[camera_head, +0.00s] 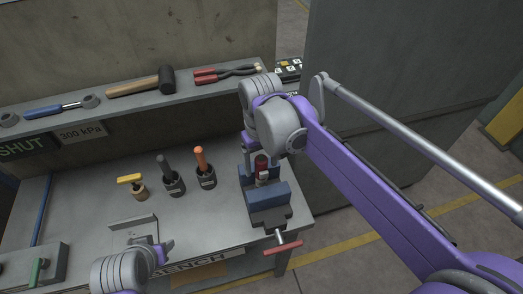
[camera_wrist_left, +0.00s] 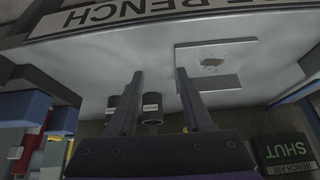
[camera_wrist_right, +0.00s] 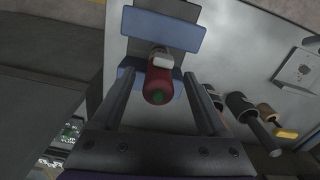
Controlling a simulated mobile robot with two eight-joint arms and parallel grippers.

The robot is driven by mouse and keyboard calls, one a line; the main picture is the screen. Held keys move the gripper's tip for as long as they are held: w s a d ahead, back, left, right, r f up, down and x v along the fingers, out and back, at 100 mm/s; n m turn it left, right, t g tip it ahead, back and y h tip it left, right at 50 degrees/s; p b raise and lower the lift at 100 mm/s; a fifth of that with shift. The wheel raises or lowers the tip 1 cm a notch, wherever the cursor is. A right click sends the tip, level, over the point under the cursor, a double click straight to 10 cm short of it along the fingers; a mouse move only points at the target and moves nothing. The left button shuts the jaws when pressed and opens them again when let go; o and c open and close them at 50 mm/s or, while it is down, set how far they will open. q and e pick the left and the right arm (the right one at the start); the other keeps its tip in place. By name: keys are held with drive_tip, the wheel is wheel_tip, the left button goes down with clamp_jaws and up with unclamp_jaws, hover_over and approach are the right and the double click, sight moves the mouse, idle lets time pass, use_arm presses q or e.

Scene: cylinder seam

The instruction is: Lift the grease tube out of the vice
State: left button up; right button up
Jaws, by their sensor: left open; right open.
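The grease tube (camera_wrist_right: 159,84) is dark red with a green tip at one end and a pale collar at the other. It stands between the blue jaws of the vice (camera_wrist_right: 164,27). In the head view the tube (camera_head: 262,163) shows in the vice (camera_head: 268,199) at the bench's right side. My right gripper (camera_wrist_right: 160,82) is open, its fingers on either side of the tube with gaps; whether they touch it I cannot tell. My left gripper (camera_wrist_left: 155,75) is open and empty over the bench's front; in the head view its fingers (camera_head: 155,248) show low.
Two dark holders with a grey-handled tool (camera_head: 172,177) and an orange-handled tool (camera_head: 204,169) stand left of the vice. A yellow-handled item (camera_head: 133,184) is further left. A shelf (camera_head: 130,101) with a mallet (camera_head: 141,86) and pliers (camera_head: 227,74) runs behind.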

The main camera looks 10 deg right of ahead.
use_arm(q)
drive_tip(key=shift+f, duration=0.2)
use_arm(e)
drive_tip(key=shift+w+f, duration=0.1)
drive_tip(key=shift+f, duration=2.65)
clamp_jaws()
drive_tip(key=shift+r, duration=0.15)
drive_tip(key=shift+r+p, duration=1.05)
drive_tip(key=shift+r, duration=2.6)
use_arm(q)
drive_tip(key=shift+t, duration=0.3)
drive_tip(key=shift+w+r, duration=0.4)
drive_tip(key=shift+r, duration=0.25)
drive_tip(key=shift+w+r, duration=0.35)
drive_tip(key=shift+r, duration=0.3)
drive_tip(key=shift+w+r, duration=0.4)
drive_tip(key=shift+r, duration=0.25)
use_arm(e)
drive_tip(key=shift+r, duration=1.25)
